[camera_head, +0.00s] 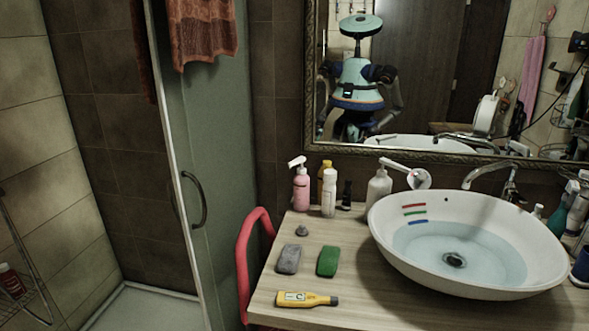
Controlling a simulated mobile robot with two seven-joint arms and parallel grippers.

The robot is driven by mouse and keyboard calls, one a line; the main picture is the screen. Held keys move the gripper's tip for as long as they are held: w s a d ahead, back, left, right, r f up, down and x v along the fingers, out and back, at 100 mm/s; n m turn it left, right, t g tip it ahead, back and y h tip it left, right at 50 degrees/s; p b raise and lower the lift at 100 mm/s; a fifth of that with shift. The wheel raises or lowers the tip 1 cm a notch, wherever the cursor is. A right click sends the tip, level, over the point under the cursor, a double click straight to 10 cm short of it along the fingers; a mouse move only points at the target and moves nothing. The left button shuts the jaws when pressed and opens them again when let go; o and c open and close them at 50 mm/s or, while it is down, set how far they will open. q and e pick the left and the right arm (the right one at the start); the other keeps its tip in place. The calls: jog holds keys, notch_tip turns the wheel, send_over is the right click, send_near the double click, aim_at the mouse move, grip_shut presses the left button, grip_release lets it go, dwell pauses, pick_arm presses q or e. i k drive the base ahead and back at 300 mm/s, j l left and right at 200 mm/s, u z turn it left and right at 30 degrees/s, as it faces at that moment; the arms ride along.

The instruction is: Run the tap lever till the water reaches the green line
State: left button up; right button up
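The white oval basin (381,235) stands on the wooden counter at the right and holds clear water (490,258). On its inner left wall are three short marks: a red line (414,205) on top, the green line (413,212) in the middle and a blue line (418,222) lowest. The water's edge lies close to the blue line, below the green one. The chrome tap (490,169) reaches over the basin's back rim. I cannot make out its lever clearly or a running stream. The dark drain (454,260) shows through the water. Neither gripper is in view.
On the counter (375,309) lie a grey sponge (289,259), a green sponge (327,261) and a yellow bottle (306,299). A pink pump bottle (301,188) and other bottles stand behind. Spray bottles (566,208) crowd the right. A mirror (420,80) hangs above.

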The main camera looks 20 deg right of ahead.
aim_at(514, 193)
jog(key=z, duration=1.55)
jog(key=l+u, duration=0.2)
jog(key=u, duration=0.15)
jog(key=i, duration=0.05)
